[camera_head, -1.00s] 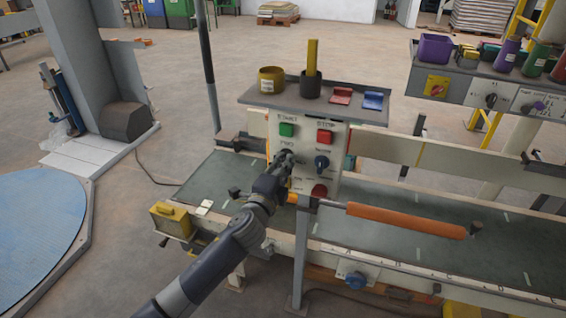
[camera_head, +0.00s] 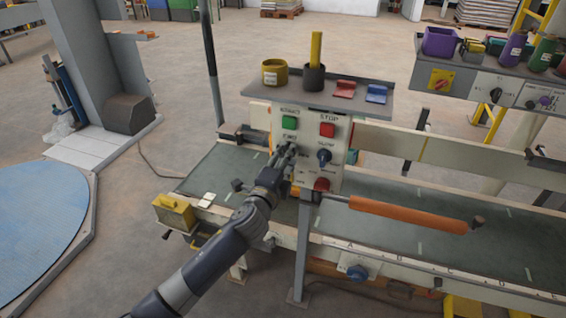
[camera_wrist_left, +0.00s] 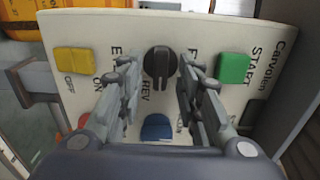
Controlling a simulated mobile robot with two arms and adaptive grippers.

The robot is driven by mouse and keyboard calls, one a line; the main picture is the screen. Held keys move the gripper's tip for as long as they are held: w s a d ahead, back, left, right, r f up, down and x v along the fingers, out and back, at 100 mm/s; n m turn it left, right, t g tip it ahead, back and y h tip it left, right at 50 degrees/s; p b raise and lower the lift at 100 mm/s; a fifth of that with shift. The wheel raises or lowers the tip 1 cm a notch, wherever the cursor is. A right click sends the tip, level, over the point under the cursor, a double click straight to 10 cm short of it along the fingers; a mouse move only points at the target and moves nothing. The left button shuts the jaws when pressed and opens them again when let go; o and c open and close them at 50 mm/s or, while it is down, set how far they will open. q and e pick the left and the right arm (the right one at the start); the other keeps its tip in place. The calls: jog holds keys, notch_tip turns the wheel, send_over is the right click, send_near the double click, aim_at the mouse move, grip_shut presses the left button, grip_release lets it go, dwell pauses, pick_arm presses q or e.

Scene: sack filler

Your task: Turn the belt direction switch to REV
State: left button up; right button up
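The belt direction switch is a black rotary knob (camera_wrist_left: 160,61) in the middle of the left wrist view. Its raised ridge looks lined up toward the REV label just below it in that view; the label opposite the green START button's side is partly hidden. My left gripper (camera_head: 287,150) is at the control panel (camera_head: 338,155), with a finger on each side of the knob. In the left wrist view the fingers (camera_wrist_left: 158,66) are open, with a visible gap to the knob on both sides. In the head view the gripper covers the knob. My right gripper is out of view.
A shelf (camera_head: 318,95) with cups tops the panel. An orange roller (camera_head: 405,214) extends rightward.

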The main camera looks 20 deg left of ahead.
pick_arm(q)
jog(key=s, duration=1.2)
jog(key=shift+a, duration=0.2)
jog(key=shift+w+f, duration=0.1)
